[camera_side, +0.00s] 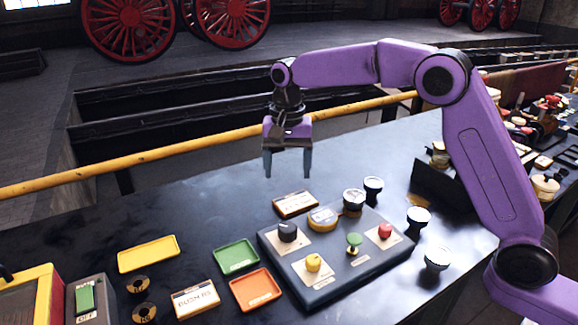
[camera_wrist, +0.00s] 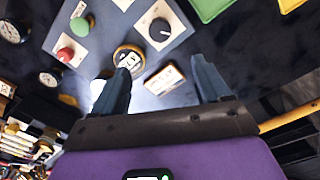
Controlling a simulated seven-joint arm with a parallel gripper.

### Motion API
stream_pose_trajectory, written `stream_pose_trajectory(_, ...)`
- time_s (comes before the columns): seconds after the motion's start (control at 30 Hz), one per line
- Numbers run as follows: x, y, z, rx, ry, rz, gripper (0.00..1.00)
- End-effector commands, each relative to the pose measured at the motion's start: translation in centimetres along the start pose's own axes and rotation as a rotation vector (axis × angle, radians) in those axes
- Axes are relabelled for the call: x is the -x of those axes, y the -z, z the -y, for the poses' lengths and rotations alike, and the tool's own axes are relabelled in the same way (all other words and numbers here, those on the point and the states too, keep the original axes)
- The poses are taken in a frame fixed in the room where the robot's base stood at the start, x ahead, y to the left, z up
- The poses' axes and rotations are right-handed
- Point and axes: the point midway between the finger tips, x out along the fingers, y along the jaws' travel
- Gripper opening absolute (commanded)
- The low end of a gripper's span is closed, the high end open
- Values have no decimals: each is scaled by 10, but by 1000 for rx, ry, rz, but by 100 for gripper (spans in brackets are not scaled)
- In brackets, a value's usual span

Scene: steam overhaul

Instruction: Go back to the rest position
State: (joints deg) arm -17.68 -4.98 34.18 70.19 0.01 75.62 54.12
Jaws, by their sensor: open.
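My gripper (camera_side: 288,164) hangs pointing down above the back part of the dark table, with its two blue-grey fingers apart and nothing between them. In the wrist view my gripper (camera_wrist: 160,85) also shows spread and empty. Below it and slightly right stands the grey control panel (camera_side: 330,284). The panel carries a black knob (camera_side: 288,231), a yellow knob (camera_side: 313,262), a green knob (camera_side: 354,240), a red knob (camera_side: 385,231) and a yellow-ringed round part (camera_side: 322,219). My gripper is apart from all of them.
A small labelled plate (camera_side: 295,204) lies behind the panel. Yellow (camera_side: 148,254), green (camera_side: 236,257) and orange (camera_side: 257,289) trays lie to the left. Several round gauges stand around the panel's right side. A yellow rail (camera_side: 150,152) runs behind the table.

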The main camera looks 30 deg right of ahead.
Motion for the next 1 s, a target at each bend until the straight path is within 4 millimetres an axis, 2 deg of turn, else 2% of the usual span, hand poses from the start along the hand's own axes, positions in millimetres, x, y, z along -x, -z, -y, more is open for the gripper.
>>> stream_pose_trajectory(0.27, 0, -2, -1, 14, 0, 0, 76)
stream_pose_trajectory(0.47, 6, -25, -12, 152, 3, -2, 76)
stream_pose_trajectory(0.77, 12, -80, -57, 485, 7, -5, 76)
stream_pose_trajectory(1.0, 11, -124, -108, 751, 12, -9, 76)
